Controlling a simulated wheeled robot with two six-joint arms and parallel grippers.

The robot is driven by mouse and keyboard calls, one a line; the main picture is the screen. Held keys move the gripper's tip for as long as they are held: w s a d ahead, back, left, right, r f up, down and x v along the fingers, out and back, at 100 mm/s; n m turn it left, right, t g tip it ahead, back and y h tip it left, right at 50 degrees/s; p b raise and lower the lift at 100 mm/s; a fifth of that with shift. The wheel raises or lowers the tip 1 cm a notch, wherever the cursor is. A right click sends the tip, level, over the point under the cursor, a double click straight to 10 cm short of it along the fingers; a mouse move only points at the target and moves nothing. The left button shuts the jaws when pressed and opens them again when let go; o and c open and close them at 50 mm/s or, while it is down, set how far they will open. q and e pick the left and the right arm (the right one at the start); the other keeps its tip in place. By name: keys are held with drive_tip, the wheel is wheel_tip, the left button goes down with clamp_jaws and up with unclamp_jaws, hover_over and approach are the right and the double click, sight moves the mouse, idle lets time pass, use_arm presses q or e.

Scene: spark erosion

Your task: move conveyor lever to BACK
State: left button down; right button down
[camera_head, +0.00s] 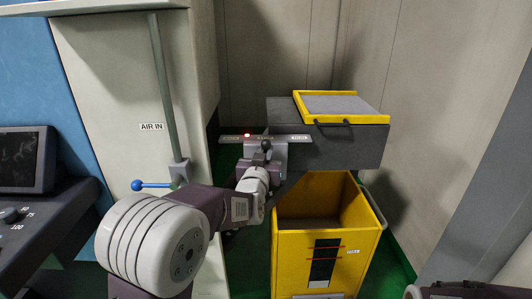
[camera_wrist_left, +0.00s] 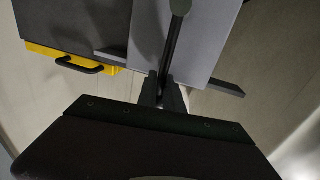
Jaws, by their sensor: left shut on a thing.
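The conveyor lever (camera_head: 266,146) has a dark knob and stands at the middle of a narrow grey label bar (camera_head: 299,138) in front of the dark conveyor box. In the left wrist view the lever's dark rod (camera_wrist_left: 172,45) runs down between the fingertips of my left gripper (camera_wrist_left: 163,96). My left gripper (camera_head: 264,160) is shut on the lever, and its wrist partly hides the mount. The bar has a label at each end, too small to read. A red light (camera_head: 247,135) glows left of the lever. My right gripper is not in view.
A dark box with a yellow-framed tray (camera_head: 380,112) and black handle stands behind the lever. Below it is an open yellow bin (camera_head: 290,255). A pale machine cabinet (camera_head: 95,90) with a blue-knobbed AIR IN valve lever (camera_head: 138,185) stands close on the left.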

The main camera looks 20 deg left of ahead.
use_arm(q)
drive_tip(key=shift+r, duration=0.25)
